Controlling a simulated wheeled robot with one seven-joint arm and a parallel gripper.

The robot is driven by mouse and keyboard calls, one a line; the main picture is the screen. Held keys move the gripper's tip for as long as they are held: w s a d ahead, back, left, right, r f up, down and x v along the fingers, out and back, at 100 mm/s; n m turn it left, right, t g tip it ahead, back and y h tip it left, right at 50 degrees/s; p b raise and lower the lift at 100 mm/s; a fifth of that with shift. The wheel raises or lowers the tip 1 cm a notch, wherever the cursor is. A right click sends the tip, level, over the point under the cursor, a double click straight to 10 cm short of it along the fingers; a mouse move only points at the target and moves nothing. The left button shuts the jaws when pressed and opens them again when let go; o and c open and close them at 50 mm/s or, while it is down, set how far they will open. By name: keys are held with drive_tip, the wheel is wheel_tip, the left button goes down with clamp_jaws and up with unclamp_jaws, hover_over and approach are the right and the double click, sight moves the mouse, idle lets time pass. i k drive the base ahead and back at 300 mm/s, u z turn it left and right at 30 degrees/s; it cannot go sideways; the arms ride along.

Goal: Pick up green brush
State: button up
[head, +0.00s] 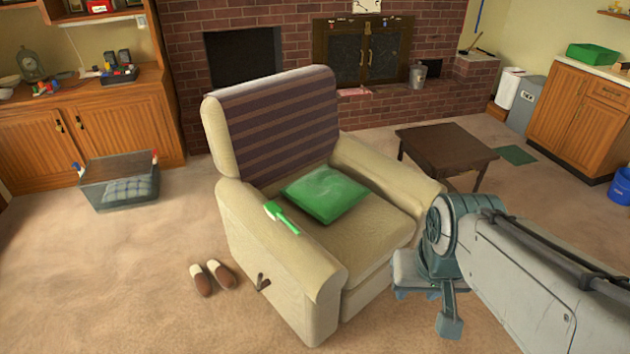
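A green brush (280,217) lies on top of the left armrest of a beige armchair (290,270), near the seat. Its wider head is at the left end and its thin handle points down and right. My gripper (432,308) is at the right, in front of the chair's right side in the picture and well apart from the brush.
A green cushion (325,194) lies on the chair seat, close to the brush. Brown slippers (211,277) lie on the carpet left of the chair, and a bin (120,185) stands further left. A dark low table (445,150) stands behind my arm. Carpet at the front left is clear.

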sight(273, 210)
drive_tip(key=z, duration=0.15)
drive_tip(key=i, duration=0.6)
drive_tip(key=u, duration=0.6)
drive_tip(key=i, duration=0.6)
drive_tip(key=u, duration=0.55)
